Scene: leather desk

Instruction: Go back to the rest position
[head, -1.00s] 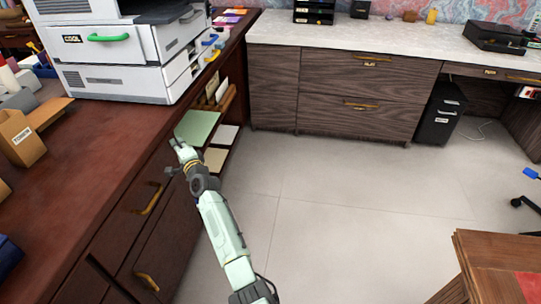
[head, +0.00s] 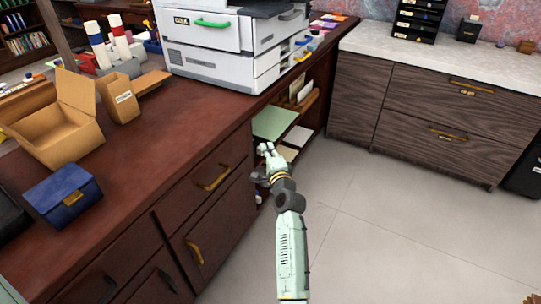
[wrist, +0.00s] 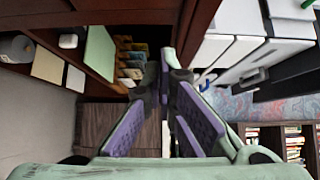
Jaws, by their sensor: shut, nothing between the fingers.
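My gripper (head: 266,163) is at the end of my pale green arm, in front of the dark wooden desk (head: 190,130) near its open shelf end. In the wrist view my gripper (wrist: 172,75) shows its purple-padded fingers close together, shut with nothing between them. The fingers point toward the open shelves, and the wrist picture is turned on its side. I cannot tell whether the gripper touches the desk edge.
A white printer (head: 225,45) stands on the desk. An open cardboard box (head: 58,125) and a blue box (head: 62,194) are at left. A green sheet (head: 274,122) lies on the shelf. Grey cabinets (head: 440,110) stand at right. The floor (head: 400,230) between is clear.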

